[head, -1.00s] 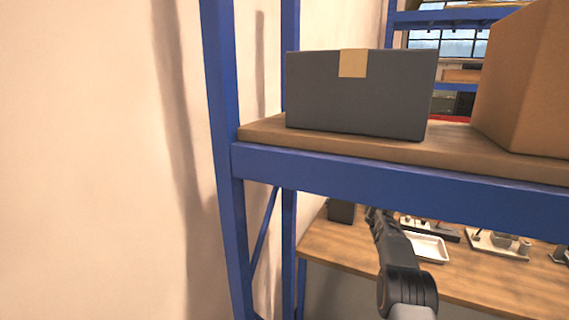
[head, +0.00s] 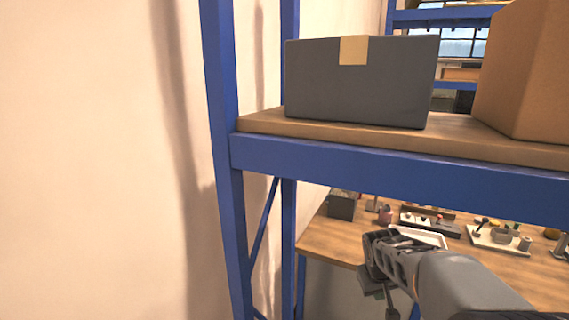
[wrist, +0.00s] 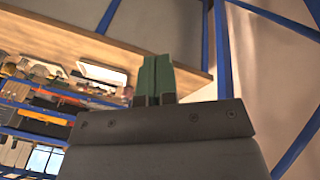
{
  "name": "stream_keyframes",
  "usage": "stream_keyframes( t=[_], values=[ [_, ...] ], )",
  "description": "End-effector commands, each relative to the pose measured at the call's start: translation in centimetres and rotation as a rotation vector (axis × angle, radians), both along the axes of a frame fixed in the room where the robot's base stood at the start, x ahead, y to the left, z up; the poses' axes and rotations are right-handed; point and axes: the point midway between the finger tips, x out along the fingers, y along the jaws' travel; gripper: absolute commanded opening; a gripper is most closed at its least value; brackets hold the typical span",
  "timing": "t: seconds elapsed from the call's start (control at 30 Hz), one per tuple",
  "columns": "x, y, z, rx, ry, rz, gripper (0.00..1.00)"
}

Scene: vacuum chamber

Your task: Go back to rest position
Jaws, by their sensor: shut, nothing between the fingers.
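My gripper (wrist: 155,75) shows in the wrist view with its two green fingers together and nothing between them. In the head view my arm reaches in from the lower right, below the blue shelf beam and in front of the wooden table (head: 327,243). The arm's end is bent at the table's front edge, and its fingers are hard to make out there. The gripper appears clear of the objects on the table.
A blue rack (head: 400,172) holds a dark grey box (head: 355,90) and a brown carton (head: 530,75) above my arm. A small dark bin (head: 341,206), a white tray (head: 430,236) and several small items lie on the table. A bare wall (head: 90,160) stands left.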

Motion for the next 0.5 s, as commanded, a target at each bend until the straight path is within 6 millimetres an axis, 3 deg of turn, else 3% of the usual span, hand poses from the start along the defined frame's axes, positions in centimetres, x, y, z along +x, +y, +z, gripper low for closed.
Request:
stream_keyframes(
  t=[0.03, 0.2, 0.33, 0.5],
  values=[
    [-2.9, 1.3, 0.2, 0.046, -0.007, -0.050, 0.00],
    [-10.1, 4.6, 0.3, 0.166, -0.025, -0.139, 0.00],
    [-13.3, 6.0, 0.5, 0.208, -0.075, -0.130, 0.00],
    [-14.8, 6.6, 1.8, 0.215, -0.162, -0.099, 0.00]
  ],
)
